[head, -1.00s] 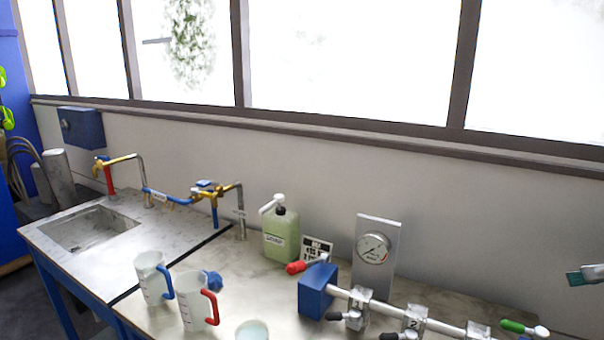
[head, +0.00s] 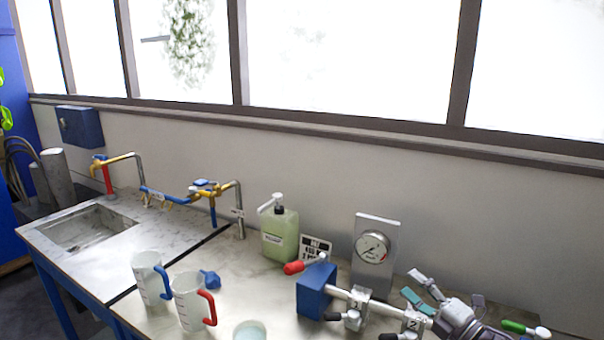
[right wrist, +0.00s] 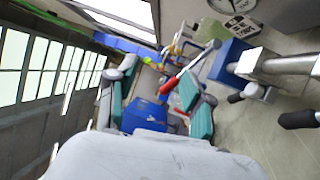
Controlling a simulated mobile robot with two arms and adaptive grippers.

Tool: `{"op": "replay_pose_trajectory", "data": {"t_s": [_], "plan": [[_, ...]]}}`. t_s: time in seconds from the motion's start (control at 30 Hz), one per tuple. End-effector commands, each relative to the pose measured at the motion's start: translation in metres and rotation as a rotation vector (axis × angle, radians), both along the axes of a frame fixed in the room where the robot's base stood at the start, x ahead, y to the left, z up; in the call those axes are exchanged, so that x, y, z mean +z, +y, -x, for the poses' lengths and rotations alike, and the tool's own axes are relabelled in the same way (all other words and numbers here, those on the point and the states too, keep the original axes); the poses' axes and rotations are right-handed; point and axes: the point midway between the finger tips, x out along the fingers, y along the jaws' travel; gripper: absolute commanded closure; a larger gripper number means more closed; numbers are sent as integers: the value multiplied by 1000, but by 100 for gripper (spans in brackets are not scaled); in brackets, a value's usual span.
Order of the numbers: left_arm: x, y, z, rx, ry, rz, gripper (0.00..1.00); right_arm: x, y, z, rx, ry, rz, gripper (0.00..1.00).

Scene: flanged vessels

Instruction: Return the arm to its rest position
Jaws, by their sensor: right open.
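My right gripper (head: 416,288) is at the lower right of the head view, open, with teal finger pads. It appears beside the right part of the silver pipe (head: 385,309) with its numbered valves; how far apart they are I cannot tell. In the right wrist view its two fingers spread with nothing between the pads (right wrist: 158,100). The red-handled lever (right wrist: 192,70) and the blue block (right wrist: 238,60) show beyond the fingers there. My left gripper is in neither view.
A pressure gauge on a plate (head: 388,270), a green pump bottle (head: 280,236) and a blue block (head: 317,291) stand along the bench. Two handled jugs (head: 190,305) (head: 148,280) are at the front left. A green-handled lever (head: 520,328) is at the lower right.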

Motion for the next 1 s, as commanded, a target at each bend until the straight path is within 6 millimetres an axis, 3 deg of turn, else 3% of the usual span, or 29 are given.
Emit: {"op": "replay_pose_trajectory", "data": {"t_s": [0.1,0.27,0.37,0.5,0.7,1.0], "plan": [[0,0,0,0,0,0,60,-35,18,19,-161,190,-213,49],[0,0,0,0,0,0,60,-89,24,65,-403,496,-477,49],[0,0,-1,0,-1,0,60,-124,25,110,-560,709,-625,49],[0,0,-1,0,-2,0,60,-163,27,183,-767,994,-783,49],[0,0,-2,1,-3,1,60,-187,32,265,-962,1265,-891,49],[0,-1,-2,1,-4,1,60,-193,41,353,-1155,1524,-959,49]]}}
